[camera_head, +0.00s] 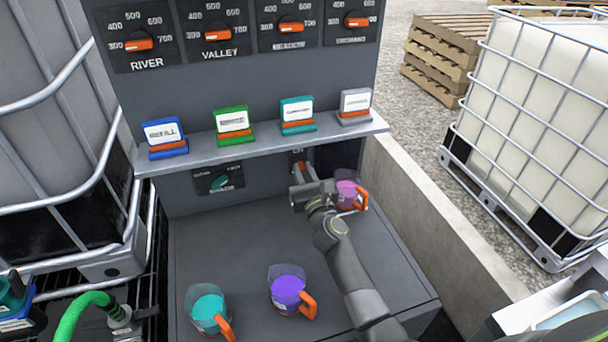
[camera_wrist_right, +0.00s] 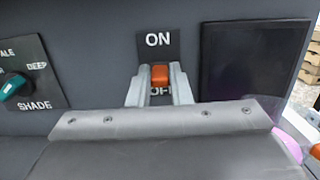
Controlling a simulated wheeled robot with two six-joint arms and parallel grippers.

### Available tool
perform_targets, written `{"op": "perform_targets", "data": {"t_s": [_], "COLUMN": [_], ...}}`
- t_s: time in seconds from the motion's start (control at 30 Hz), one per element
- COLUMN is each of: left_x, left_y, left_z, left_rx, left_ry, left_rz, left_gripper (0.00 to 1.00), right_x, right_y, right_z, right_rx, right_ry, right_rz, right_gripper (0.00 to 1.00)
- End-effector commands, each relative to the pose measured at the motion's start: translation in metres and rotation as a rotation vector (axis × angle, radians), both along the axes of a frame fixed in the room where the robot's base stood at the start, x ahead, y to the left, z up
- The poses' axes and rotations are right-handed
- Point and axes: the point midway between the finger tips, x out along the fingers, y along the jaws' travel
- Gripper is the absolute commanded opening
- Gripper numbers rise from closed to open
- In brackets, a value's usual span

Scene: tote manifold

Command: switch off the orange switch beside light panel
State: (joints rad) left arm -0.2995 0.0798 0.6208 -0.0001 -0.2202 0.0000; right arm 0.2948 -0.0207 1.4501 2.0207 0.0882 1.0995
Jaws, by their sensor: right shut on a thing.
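My right gripper (camera_wrist_right: 160,88) is shut on the switch, one finger on each side. In the head view my right gripper (camera_head: 299,180) reaches under the shelf and mostly hides the switch. Whether the switch sits fully at ON or OFF cannot be told. My left gripper is not in view.
A pink jug (camera_head: 346,190) stands close right of my right gripper. A purple jug (camera_head: 288,287) and a teal jug (camera_head: 207,307) stand nearer. A shelf (camera_head: 265,143) with several label cards overhangs the gripper. A teal SHADE knob (camera_wrist_right: 14,84) is at left.

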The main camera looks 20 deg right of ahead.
Motion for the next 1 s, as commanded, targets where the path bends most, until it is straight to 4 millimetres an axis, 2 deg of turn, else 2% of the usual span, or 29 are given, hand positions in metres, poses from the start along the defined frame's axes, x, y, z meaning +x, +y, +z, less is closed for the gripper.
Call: {"op": "perform_targets", "data": {"t_s": [0.13,0.17,0.3,0.67,0.87,1.0], "left_x": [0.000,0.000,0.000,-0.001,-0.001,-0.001], "left_y": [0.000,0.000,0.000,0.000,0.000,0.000], "left_z": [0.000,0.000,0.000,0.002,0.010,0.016], "left_rx": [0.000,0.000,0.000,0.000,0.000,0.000], "left_ry": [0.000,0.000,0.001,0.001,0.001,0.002], "left_rz": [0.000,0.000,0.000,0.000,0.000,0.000], "left_gripper": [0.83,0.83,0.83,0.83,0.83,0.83], "right_x": [0.000,0.000,0.000,-0.004,-0.028,-0.056], "right_y": [0.000,0.000,0.000,0.000,0.000,0.000], "right_z": [-0.001,-0.001,-0.001,0.000,-0.003,-0.007], "right_rx": [0.000,0.000,0.000,0.001,0.001,0.002], "right_ry": [0.002,0.002,0.002,0.002,0.004,0.005], "right_rz": [0.000,0.000,0.000,0.000,-0.002,-0.002], "right_gripper": [0.00,0.22,0.40,0.40,0.40,0.40]}}
